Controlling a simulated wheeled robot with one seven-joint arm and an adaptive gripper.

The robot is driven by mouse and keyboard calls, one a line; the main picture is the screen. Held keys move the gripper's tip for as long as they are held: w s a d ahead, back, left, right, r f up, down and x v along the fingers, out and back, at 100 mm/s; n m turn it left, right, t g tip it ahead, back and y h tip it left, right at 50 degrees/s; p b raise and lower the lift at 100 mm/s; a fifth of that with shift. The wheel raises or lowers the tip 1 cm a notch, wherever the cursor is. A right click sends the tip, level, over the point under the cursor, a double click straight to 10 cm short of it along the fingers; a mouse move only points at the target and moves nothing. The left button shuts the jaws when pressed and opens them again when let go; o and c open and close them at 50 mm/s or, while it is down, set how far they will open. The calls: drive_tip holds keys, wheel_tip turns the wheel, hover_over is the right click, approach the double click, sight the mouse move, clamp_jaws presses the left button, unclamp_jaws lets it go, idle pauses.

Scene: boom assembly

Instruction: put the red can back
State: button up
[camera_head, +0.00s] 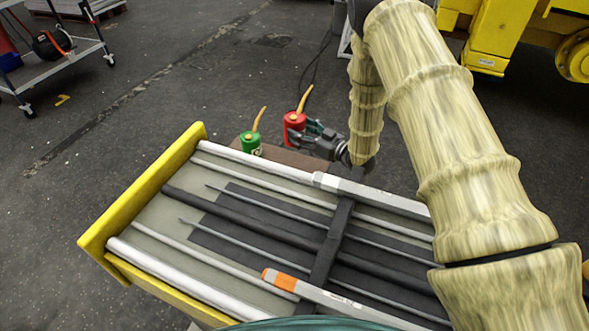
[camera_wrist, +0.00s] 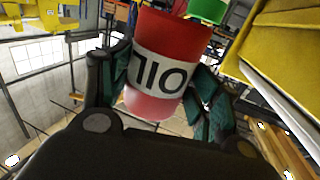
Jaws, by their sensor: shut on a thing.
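The red can (camera_head: 294,121) with its orange spout is at the far side of the yellow-ended platform in the head view. My gripper (camera_head: 308,128) reaches it from the right and is shut on it. In the wrist view the red can (camera_wrist: 165,45) has a white band reading OIL, upside down, and sits between the two fingers of my gripper (camera_wrist: 158,85). A green can (camera_head: 250,144) with an orange spout stands to the left of the red one; part of it also shows in the wrist view (camera_wrist: 208,10). Whether the red can's base touches anything is hidden.
A brown surface (camera_head: 283,156) lies beside the green can. The platform (camera_head: 150,195) holds long grey and dark rods, with a dark crossbar across them. A trolley (camera_head: 60,65) stands far left and yellow machinery (camera_head: 490,50) far right. Open floor lies between.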

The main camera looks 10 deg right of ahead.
drive_tip(key=shift+n+g+y, duration=0.5)
drive_tip(key=shift+y, duration=0.1)
drive_tip(key=shift+s+a+f+p, duration=0.1)
drive_tip(key=shift+s+f+p, duration=0.3)
drive_tip(key=shift+f, duration=1.45)
drive_tip(key=shift+s+a+f+p, duration=0.15)
drive_tip(key=shift+s+f+p, duration=0.25)
drive_tip(key=shift+f, duration=1.5)
drive_tip(key=shift+s+a+f+p, duration=0.1)
drive_tip(key=shift+s+f+p, duration=0.3)
drive_tip(key=shift+f, duration=1.45)
drive_tip(key=shift+w+f, duration=0.1)
drive_tip(key=shift+f, duration=0.1)
drive_tip(key=o, duration=1.1)
drive_tip(key=shift+r, duration=0.1)
